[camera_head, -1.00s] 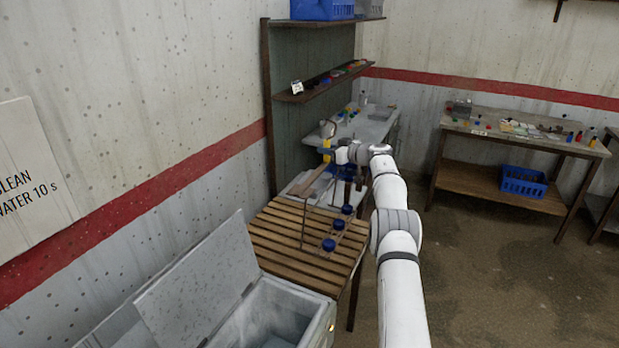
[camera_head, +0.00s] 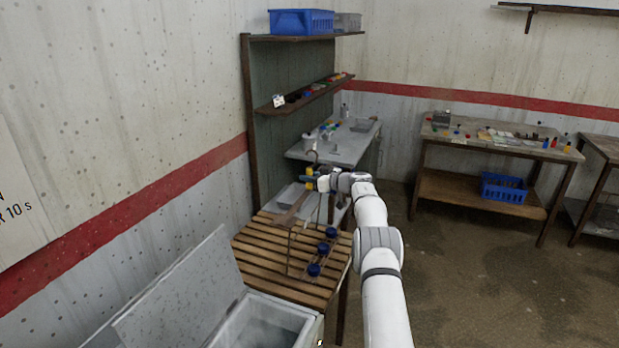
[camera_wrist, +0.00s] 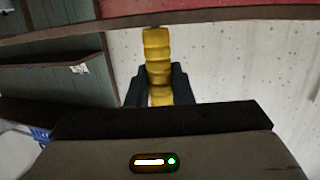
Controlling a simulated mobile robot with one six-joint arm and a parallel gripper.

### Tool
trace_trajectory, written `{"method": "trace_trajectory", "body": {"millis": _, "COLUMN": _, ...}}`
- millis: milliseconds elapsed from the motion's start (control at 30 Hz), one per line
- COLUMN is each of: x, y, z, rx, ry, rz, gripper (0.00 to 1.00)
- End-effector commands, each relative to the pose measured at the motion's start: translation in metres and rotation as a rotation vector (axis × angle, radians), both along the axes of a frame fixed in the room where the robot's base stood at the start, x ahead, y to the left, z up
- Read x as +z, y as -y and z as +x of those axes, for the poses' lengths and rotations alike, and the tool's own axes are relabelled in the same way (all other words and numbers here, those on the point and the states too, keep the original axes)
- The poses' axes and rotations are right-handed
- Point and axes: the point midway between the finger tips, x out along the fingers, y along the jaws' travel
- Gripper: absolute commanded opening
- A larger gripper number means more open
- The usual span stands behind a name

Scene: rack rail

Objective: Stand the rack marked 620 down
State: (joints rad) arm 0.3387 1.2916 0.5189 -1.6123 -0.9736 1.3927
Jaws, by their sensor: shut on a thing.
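My gripper (camera_head: 313,184) is shut on the yellow grip of a rack, above the slatted wooden table (camera_head: 262,262). In the wrist view the yellow grip (camera_wrist: 158,55) stands between the two dark fingers. The rack has a brown bar (camera_head: 293,208), a hook on top, thin rods and blue-capped bottles (camera_head: 323,248) low down. It looks about upright. I cannot tell whether its foot touches the slats. No 620 mark can be read.
An open grey chest (camera_head: 262,322) with a raised lid stands in front of the table. A wall shelf (camera_head: 305,92) and a grey counter (camera_head: 345,150) are behind. A work table (camera_head: 500,140) with small items stands at the right. Slats left of the rack are clear.

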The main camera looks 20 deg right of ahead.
Motion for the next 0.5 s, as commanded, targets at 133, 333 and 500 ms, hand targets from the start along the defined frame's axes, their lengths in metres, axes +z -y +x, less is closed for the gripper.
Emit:
{"method": "trace_trajectory", "body": {"millis": 133, "x": 0.0023, "y": 0.0000, "z": 0.0002, "rx": 0.000, "ry": 0.004, "rz": 0.000, "gripper": 0.00}}
{"method": "trace_trajectory", "body": {"millis": 333, "x": 0.0003, "y": 0.0000, "z": 0.0002, "rx": 0.000, "ry": 0.003, "rz": 0.000, "gripper": 0.00}}
{"method": "trace_trajectory", "body": {"millis": 500, "x": -0.0021, "y": 0.0000, "z": 0.0002, "rx": 0.000, "ry": 0.003, "rz": 0.000, "gripper": 0.00}}
